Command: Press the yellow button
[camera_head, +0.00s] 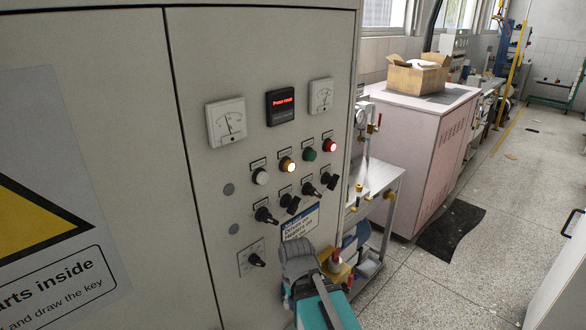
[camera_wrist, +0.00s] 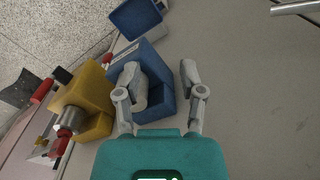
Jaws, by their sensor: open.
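The yellow button (camera_head: 287,165) glows on the grey control panel (camera_head: 200,60) in the head view, in a row between a white button (camera_head: 261,177) and a green button (camera_head: 310,154). A lit red button (camera_head: 329,146) is at the right end. My gripper (camera_head: 300,262) is below the button row, in front of the panel's lower part. In the wrist view my gripper (camera_wrist: 168,80) is open and empty, its two fingers apart. The yellow button is not visible in the wrist view.
Several black rotary switches (camera_head: 265,215) stick out below the buttons. Gauges (camera_head: 226,122) and a red digital display (camera_head: 280,105) sit above. A metal stand (camera_head: 375,180) with valves stands right of the panel.

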